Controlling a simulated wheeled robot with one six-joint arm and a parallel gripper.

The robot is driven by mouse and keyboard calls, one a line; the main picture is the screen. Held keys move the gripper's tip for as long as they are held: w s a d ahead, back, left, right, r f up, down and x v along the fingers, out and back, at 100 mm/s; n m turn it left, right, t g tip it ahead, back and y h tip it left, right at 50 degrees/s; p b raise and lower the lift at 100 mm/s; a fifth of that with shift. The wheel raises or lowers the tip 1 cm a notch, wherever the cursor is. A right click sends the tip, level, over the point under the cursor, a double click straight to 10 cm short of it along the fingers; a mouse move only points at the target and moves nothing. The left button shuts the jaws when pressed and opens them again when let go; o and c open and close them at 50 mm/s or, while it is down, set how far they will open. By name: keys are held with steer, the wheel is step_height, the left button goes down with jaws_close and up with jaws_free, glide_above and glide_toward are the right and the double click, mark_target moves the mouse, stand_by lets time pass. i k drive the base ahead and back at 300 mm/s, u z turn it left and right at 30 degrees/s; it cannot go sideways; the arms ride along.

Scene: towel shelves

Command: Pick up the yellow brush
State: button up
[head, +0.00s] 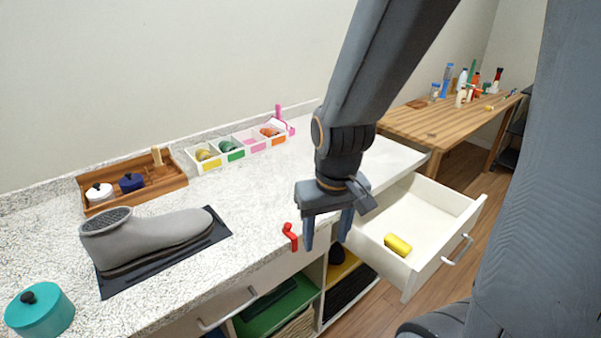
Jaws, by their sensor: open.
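A small yellow block-shaped thing (398,245) lies in the open white drawer (455,198), near its front left corner. It may be the yellow brush, but no bristles can be made out. My gripper (326,242) points down with its two fingers apart and nothing between them. In the picture it is left of the drawer and the yellow thing, by the counter's front edge. Its height above the counter edge is hard to tell.
A red hook-shaped thing (290,237) is just left of my gripper. A wooden table (430,125) stands behind.

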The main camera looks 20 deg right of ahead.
mark_target(392, 242)
steer(key=u, duration=0.05)
steer(key=k, duration=1.15)
steer(key=z, duration=1.05)
steer(key=i, duration=1.05)
steer(key=u, duration=0.75)
steer(key=i, duration=0.3)
steer(key=u, duration=0.35)
